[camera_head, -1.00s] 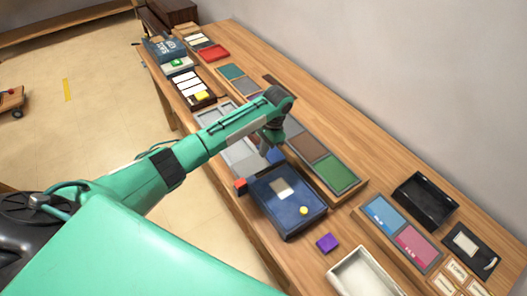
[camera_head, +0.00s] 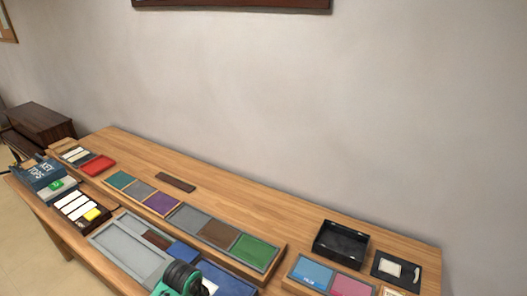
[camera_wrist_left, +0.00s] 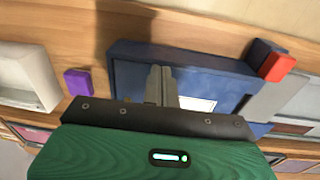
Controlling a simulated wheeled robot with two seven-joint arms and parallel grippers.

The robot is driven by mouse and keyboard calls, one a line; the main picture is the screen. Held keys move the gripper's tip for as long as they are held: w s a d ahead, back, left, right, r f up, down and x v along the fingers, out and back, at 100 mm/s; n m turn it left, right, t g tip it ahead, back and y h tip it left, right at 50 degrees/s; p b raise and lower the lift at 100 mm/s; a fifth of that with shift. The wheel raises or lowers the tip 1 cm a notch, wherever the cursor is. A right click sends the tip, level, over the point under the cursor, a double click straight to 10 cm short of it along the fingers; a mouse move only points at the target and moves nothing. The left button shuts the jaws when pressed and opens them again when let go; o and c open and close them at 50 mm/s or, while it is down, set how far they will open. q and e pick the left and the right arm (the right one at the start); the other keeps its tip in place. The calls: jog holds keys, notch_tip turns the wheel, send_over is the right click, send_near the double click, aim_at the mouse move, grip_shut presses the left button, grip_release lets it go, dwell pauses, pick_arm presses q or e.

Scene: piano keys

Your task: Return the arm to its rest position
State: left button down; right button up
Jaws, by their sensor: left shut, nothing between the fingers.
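My left arm shows only as a green and black piece at the bottom edge of the head view; its fingertips are out of sight there. In the left wrist view my left gripper (camera_wrist_left: 162,84) is shut and empty. Its fingers are over or in front of a dark blue tray (camera_wrist_left: 130,72) with a white patch; contact cannot be told. The blue tray is partly visible in the head view (camera_head: 236,284) beside my arm. My right gripper is in neither view.
The wooden table (camera_head: 300,205) carries coloured panels, including a green one (camera_head: 254,249), and a black tray (camera_head: 341,244). In the wrist view, a purple block (camera_wrist_left: 77,82) and white tray (camera_wrist_left: 28,75) lie left; a red block (camera_wrist_left: 277,67) lies right.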

pick_arm(q)
jog(key=s+a+r+n+t, duration=0.2)
jog(key=s+a+r, duration=0.15)
jog(key=s, duration=0.65)
jog(key=s+a+r+n+t, duration=0.2)
jog(key=s+r, duration=0.2)
jog(key=s, duration=0.5)
notch_tip(320, 180, down, 32)
jog(key=g+b, duration=0.2)
jog(key=s+a+f+g+b, duration=0.1)
jog(key=s+a+f, duration=0.2)
jog(key=s+f, duration=1.6)
notch_tip(320, 180, down, 3)
jog(key=shift+s+f+y+b, duration=0.2)
jog(key=shift+s+y+b, duration=0.15)
jog(key=shift+y, duration=0.05)
